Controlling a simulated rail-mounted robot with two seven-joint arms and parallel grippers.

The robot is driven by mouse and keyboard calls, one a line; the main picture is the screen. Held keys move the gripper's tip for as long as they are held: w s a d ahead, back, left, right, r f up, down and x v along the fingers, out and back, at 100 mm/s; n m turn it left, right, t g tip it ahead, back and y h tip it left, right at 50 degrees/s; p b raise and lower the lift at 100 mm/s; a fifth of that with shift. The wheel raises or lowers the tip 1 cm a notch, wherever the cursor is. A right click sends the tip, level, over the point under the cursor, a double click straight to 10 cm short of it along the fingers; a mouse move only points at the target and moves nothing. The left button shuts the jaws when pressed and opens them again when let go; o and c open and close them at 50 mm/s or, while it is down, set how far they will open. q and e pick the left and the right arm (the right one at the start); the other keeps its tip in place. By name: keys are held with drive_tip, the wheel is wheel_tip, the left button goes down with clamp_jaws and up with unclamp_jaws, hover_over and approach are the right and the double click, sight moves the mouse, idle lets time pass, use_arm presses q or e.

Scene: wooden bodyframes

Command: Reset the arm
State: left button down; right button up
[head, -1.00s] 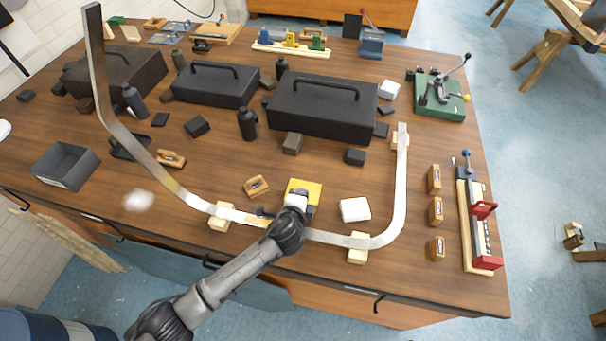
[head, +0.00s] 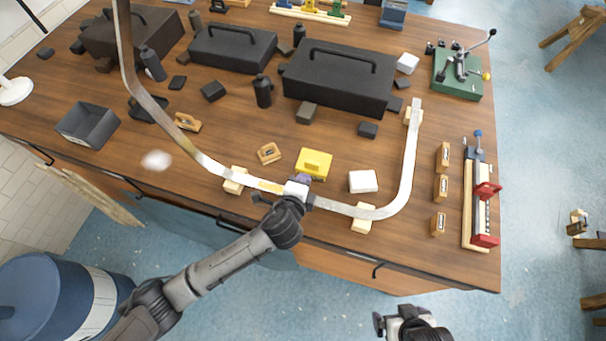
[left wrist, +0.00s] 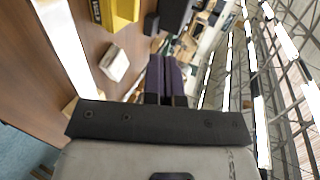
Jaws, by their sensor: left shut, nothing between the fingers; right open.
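My left arm reaches in from the lower left of the head view. Its gripper (head: 303,184) is at the near edge of the table, over the curved metal strip and close to the yellow block (head: 314,164). In the left wrist view its purple fingers (left wrist: 167,78) are together with nothing between them. My right gripper (head: 379,324) is at the bottom of the head view, in front of the table and clear of it. Its jaws are open and it holds nothing visible.
The long bent metal strip (head: 404,170) rests on small wooden blocks along the table's near side. A white block (head: 362,181) lies behind it. Black cases (head: 340,80) stand farther back. A red-handled fixture (head: 482,200) is at the right edge.

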use_arm(q)
drive_tip(key=shift+s+r, duration=0.1)
drive_tip(key=shift+s, duration=0.1)
drive_tip(key=s+a+r+n+g+y, duration=0.25)
drive_tip(key=s+a+r+n, duration=0.65)
drive_tip(key=n, duration=0.5)
drive_tip(key=s+a+f+n+g, duration=0.25)
drive_tip(key=s+a+f, duration=0.35)
drive_tip(key=s, duration=0.5)
drive_tip(key=s+a+f+n+g, duration=0.2)
drive_tip(key=s+a+f+g, duration=0.15)
drive_tip(key=s+f, duration=0.55)
wheel_tip(320, 180, up, 18)
drive_tip(key=s+p, duration=0.1)
drive_tip(key=p, duration=1.6)
drive_tip(key=shift+s+g, duration=0.2)
drive_tip(key=shift+g, duration=0.25)
